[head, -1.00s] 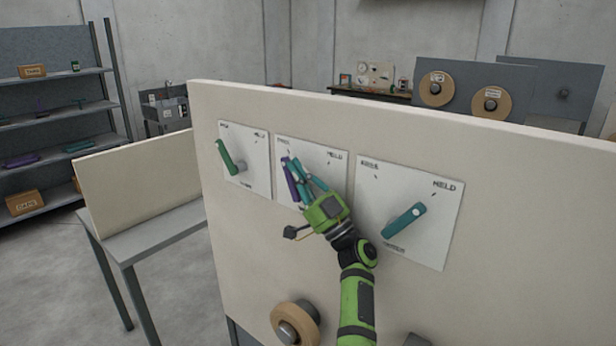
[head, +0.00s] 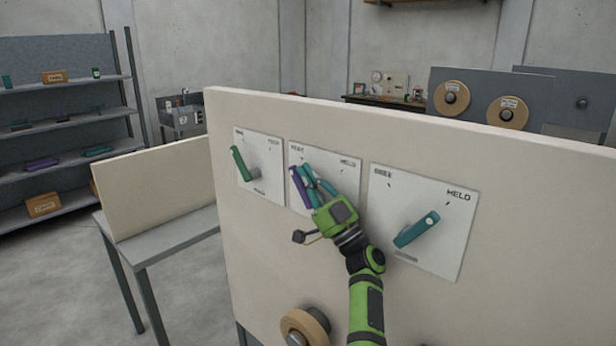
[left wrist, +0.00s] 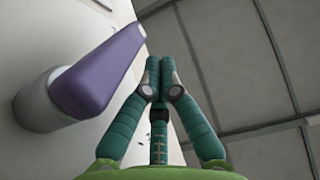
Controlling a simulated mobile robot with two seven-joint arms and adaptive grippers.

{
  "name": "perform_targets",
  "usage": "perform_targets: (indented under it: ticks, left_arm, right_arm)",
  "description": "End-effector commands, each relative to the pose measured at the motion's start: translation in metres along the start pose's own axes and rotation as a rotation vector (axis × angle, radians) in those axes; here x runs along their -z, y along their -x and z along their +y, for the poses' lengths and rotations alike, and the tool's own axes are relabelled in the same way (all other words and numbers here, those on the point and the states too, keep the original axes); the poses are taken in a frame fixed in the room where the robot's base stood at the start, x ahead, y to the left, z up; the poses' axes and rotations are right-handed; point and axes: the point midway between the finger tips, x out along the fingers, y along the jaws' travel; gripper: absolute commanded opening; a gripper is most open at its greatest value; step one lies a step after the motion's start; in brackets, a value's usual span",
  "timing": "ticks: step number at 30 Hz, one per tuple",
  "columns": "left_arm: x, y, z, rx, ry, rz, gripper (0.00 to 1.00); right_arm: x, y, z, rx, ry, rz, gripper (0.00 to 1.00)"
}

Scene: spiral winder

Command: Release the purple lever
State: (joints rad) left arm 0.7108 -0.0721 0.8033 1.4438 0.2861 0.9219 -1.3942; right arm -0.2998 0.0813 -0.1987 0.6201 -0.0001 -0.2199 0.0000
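The purple lever (head: 298,188) is on the middle white plate of the upright cream panel. It points up and to the left, toward the plate's upper-left label, which is too blurred to read surely. My left gripper (head: 308,174) is in front of that plate, its teal fingers just right of the lever and partly covering the plate. In the left wrist view the purple lever (left wrist: 100,75) on its pale hub lies left of the fingers, not between them. The fingertips (left wrist: 160,80) are together with nothing seen between them. Whether a finger touches the lever is unclear. My right gripper is not in view.
A green lever (head: 241,163) is on the left plate and a teal lever (head: 417,230) on the right plate. A tan roll (head: 305,328) sticks out low on the cream panel (head: 270,270). A grey table (head: 165,240) and shelves (head: 65,120) stand to the left.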

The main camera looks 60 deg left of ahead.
Motion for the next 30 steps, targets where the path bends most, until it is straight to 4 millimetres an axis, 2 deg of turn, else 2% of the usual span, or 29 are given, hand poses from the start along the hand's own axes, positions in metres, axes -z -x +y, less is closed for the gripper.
perform_targets:
  ticks: [7, 11, 14, 24, 30]
  left_arm:
    - [0.000, 0.000, 0.000, 0.000, 0.000, 0.000, 0.00]
    - [0.000, 0.008, 0.001, -0.002, 0.000, -0.001, 0.00]
    - [-0.001, 0.024, 0.001, -0.004, 0.000, -0.003, 0.00]
    - [0.000, 0.094, 0.001, -0.004, 0.000, -0.002, 0.00]
    - [0.000, 0.116, 0.001, -0.002, 0.001, -0.001, 0.00]
  right_arm:
    - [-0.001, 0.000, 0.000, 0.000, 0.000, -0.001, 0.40]
    - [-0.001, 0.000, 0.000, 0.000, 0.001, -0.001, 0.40]
    - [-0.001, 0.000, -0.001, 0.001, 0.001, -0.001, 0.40]
    - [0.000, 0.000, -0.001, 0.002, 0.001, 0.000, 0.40]
    - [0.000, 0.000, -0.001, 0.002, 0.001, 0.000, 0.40]
